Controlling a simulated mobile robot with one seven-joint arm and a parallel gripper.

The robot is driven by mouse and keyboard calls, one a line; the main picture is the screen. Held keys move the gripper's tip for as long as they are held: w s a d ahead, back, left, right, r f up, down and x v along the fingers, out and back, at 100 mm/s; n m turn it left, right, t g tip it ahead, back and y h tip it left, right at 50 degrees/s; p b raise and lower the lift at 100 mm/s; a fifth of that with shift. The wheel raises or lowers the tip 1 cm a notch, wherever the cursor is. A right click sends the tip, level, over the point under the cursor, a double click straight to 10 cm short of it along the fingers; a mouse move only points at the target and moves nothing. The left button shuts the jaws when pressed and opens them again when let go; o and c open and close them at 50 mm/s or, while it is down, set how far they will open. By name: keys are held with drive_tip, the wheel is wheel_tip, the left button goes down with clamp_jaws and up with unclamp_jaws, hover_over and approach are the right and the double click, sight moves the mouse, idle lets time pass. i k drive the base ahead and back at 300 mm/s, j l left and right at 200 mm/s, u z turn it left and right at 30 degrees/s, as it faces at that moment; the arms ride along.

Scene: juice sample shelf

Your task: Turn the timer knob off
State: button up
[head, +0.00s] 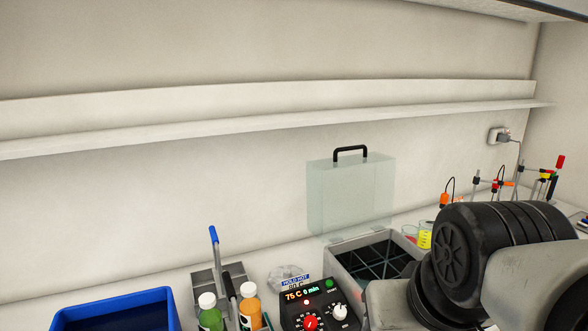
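A black control panel (291,311) stands at the bottom of the head view, with its lower edge near the picture's edge. Its display (301,294) seems to read "75 C" and "0 min". A white knob (339,312) sits at the right under the minutes reading, and a red knob (311,322) sits left of it. I cannot read their markings well enough to be sure which is the timer knob; the white one lies under the minutes. A green button (331,283) sits above the white knob. My arm fills the lower right; my gripper does not show.
An open grey bath (345,262) with a raised clear lid (350,200) stands behind the panel. Green (210,317) and orange (250,309) bottles stand left of it, then a blue bin (117,302). An empty-looking shelf (300,124) runs along the wall.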

sight(339, 311)
drive_tip(key=l+u, duration=0.15)
drive_tip(key=i+l, duration=0.1)
drive_tip(key=l, duration=0.3)
drive_tip(key=i+l+u, duration=0.1)
drive_tip(key=l, duration=0.25)
drive_tip(key=i+l, duration=0.1)
drive_tip(key=l, duration=0.3)
